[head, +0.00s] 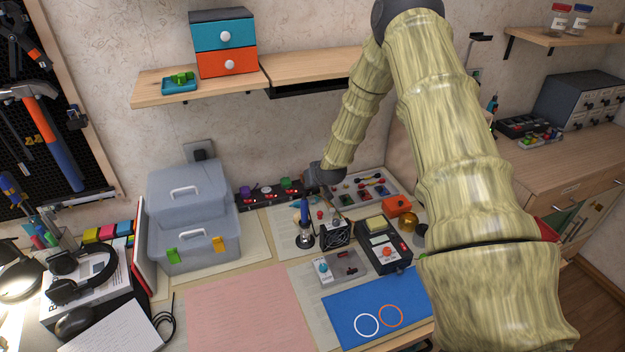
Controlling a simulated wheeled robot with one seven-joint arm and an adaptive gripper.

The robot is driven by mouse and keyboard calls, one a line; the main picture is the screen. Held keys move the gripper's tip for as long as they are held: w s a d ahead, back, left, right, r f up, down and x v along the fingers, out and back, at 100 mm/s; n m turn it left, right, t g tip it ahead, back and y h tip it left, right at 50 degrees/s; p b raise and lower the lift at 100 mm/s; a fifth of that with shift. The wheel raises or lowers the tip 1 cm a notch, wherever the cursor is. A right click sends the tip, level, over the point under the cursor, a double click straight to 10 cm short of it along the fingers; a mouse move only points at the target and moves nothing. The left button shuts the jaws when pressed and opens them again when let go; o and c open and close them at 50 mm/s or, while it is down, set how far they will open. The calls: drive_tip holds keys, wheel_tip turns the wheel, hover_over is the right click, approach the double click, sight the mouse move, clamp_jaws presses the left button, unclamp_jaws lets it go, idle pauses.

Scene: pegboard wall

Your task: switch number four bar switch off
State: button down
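A black bar (254,198) with several small red switches lies along the back of the desk against the wall. A purple and a green piece sit on its top. The numbers on its switches are too small to read, and I cannot tell the state of switch four. My gripper (322,187) is small and dark at the end of my arm, at the bar's right end. It hides that end of the bar. I cannot tell whether it touches the bar, or whether its fingers are open or shut.
A grey toolbox (190,214) stands left of the bar. A soldering stand (305,234), a small black fan (335,235) and a black meter (383,248) stand in front. A tray of parts (362,191) lies to the right. A shelf (310,67) hangs above.

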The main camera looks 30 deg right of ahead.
drive_tip(key=shift+s+a+f+b, duration=0.15)
drive_tip(key=shift+s+f+b, duration=0.2)
drive_tip(key=shift+f, duration=0.2)
drive_tip(key=shift+w+r, duration=0.25)
drive_tip(key=shift+r, duration=0.05)
drive_tip(key=shift+d+r, duration=0.1)
drive_tip(key=shift+d, duration=0.1)
